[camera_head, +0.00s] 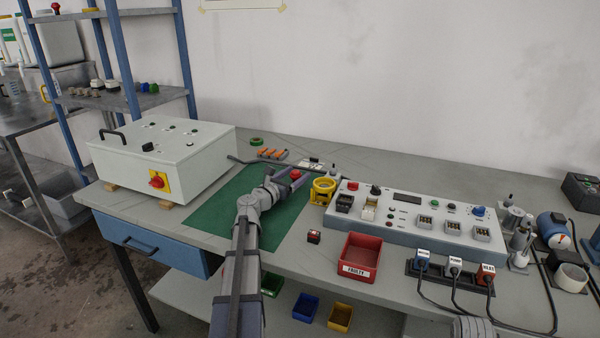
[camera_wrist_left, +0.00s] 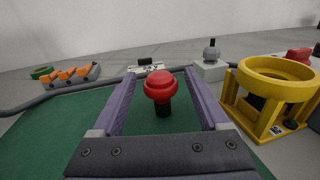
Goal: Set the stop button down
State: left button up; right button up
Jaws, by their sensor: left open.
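The stop button (camera_wrist_left: 160,88) is a red mushroom head on a short black stem. In the left wrist view it is between the two fingers of my left gripper (camera_wrist_left: 161,78), with a gap on each side. My left gripper is open. In the head view the red head of the stop button (camera_head: 295,174) shows just beyond my left gripper (camera_head: 287,181), at the far right part of the green mat (camera_head: 207,216). The foot of the stem is small and dark, so I cannot tell exactly how it meets the mat. My right gripper is not in view.
A yellow ring stand (camera_head: 322,190) is close on the right of the stop button. The control panel (camera_head: 400,225) and red FAULTY bin (camera_head: 361,257) are further right. A white box (camera_head: 160,160) stands left. Orange-handled parts (camera_head: 272,153) lie behind. The mat's left part is clear.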

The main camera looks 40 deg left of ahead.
pick_arm(q)
jog(key=s, duration=0.9)
jog(key=shift+d, duration=0.1)
